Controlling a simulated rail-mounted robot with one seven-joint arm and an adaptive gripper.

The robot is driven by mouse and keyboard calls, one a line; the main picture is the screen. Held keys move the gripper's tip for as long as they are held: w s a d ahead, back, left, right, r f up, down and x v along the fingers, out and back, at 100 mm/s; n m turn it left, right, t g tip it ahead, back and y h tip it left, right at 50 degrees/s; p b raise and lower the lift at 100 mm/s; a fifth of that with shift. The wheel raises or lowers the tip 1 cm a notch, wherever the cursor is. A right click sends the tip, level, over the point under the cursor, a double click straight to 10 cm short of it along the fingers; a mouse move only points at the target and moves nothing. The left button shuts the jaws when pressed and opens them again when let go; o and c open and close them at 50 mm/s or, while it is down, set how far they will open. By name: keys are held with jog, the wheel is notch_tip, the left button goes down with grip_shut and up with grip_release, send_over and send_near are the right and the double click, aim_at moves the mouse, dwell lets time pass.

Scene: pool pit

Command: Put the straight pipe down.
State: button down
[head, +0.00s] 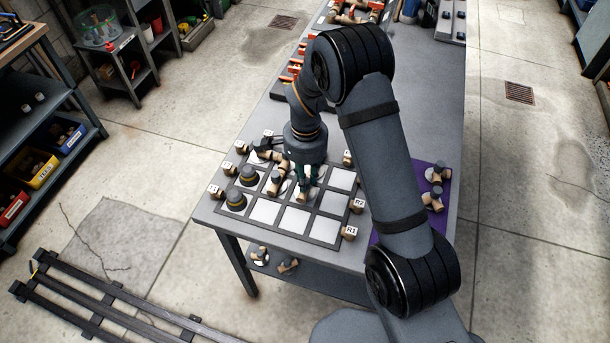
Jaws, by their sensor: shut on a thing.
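My gripper (307,178) points down over the grid board (320,243), reaching from above on my arm. It is shut on the straight pipe (304,195), a tan piece with darker parts, partly hidden by the fingers. The pipe is at or just above a cell near the middle of the board; I cannot tell whether it touches. White open cells (296,218) lie in front and to the right of it. Another tan pipe piece (275,184) is just left of the gripper.
A purple mat (440,217) with pipe fittings (433,201) lies right, partly behind my arm.

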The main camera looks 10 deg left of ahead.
jog(key=shift+f, duration=0.3)
jog(key=shift+f, duration=0.15)
jog(key=c, duration=1.6)
grip_release()
jog(key=shift+o, duration=0.2)
jog(key=shift+r, duration=0.35)
notch_tip(320, 180, up, 12)
jog(key=b, duration=0.1)
jog(key=shift+f, duration=0.15)
jog(key=shift+d, duration=0.1)
